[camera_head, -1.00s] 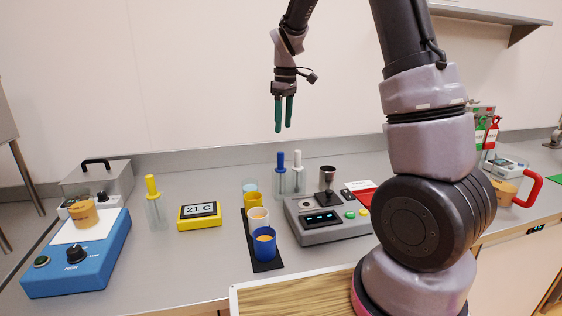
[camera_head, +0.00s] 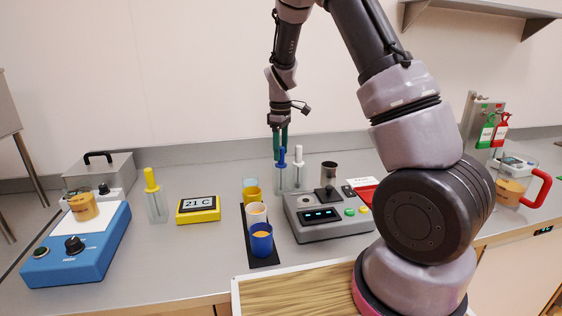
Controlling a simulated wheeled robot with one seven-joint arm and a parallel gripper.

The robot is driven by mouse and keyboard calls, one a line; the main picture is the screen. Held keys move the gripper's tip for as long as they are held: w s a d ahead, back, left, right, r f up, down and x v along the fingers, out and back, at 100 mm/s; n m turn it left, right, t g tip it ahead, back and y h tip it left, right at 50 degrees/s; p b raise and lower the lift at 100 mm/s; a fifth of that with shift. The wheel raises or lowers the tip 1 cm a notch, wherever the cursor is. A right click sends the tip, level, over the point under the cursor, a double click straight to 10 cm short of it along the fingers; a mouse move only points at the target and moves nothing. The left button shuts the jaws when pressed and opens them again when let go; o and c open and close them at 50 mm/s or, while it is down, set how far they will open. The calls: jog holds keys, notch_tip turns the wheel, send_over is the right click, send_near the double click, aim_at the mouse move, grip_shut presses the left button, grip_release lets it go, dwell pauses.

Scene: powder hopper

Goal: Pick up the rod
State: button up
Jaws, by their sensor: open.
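A rod with a blue top (camera_head: 282,163) stands upright in a clear holder (camera_head: 281,181) near the back of the counter. A white-topped rod (camera_head: 298,155) stands in a holder just right of it, and a yellow-topped rod (camera_head: 150,179) stands in another farther left. My gripper (camera_head: 279,149) points down with its two green fingers apart, its tips at the height of the blue top. The tips overlap the blue top in the picture. I cannot tell whether they touch it or stand around it.
A grey device (camera_head: 328,225) with a metal cup (camera_head: 328,171) stands right of the rods. Blue, white and yellow cups stand on a black strip (camera_head: 265,262) in front. A yellow 21 C display (camera_head: 198,215) and a blue machine (camera_head: 90,255) are at the left.

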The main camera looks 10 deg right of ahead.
jog(key=shift+f, duration=0.75)
grip_shut()
jog(key=shift+r, duration=0.2)
notch_tip(320, 180, up, 30)
jog(key=shift+f, duration=0.25)
dwell(0.3)
